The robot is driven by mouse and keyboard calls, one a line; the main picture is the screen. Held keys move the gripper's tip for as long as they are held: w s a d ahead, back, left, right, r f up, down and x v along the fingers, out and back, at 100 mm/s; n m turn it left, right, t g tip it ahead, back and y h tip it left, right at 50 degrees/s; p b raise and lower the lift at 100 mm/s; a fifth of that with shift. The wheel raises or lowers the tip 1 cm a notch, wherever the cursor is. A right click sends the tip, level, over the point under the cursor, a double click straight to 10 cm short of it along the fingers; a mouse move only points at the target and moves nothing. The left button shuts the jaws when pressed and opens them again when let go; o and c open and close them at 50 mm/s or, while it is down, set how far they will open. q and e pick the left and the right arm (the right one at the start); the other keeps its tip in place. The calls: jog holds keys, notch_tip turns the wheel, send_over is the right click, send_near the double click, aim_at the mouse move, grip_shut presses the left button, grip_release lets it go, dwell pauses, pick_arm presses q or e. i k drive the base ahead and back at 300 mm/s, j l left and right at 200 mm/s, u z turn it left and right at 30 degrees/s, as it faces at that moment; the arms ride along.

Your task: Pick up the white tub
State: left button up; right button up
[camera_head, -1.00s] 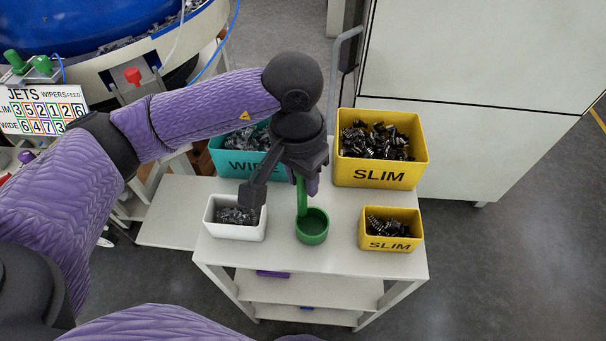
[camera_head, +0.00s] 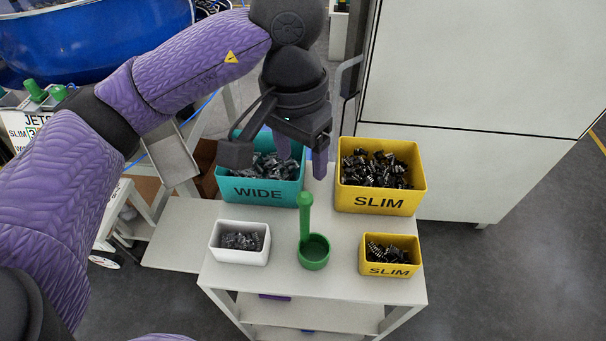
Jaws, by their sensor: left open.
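The white tub (camera_head: 240,257) stands upright at the front left of the white table and holds grey parts. My left gripper (camera_head: 301,156) is open, with its purple fingers apart and nothing seen between them. It hangs above the back of the table, to the right of and beyond the white tub, clear of it. The tub is in full view, with nothing in front of it. My right gripper is not in view.
A green scoop (camera_head: 314,256) with an upright handle stands just right of the tub. A teal WIDE bin (camera_head: 258,192) is behind it. A large yellow SLIM bin (camera_head: 379,201) and a small one (camera_head: 389,269) stand right. A grey cabinet (camera_head: 480,80) rises behind.

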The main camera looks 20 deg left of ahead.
aim_at(236, 241)
jog(key=u, duration=1.3)
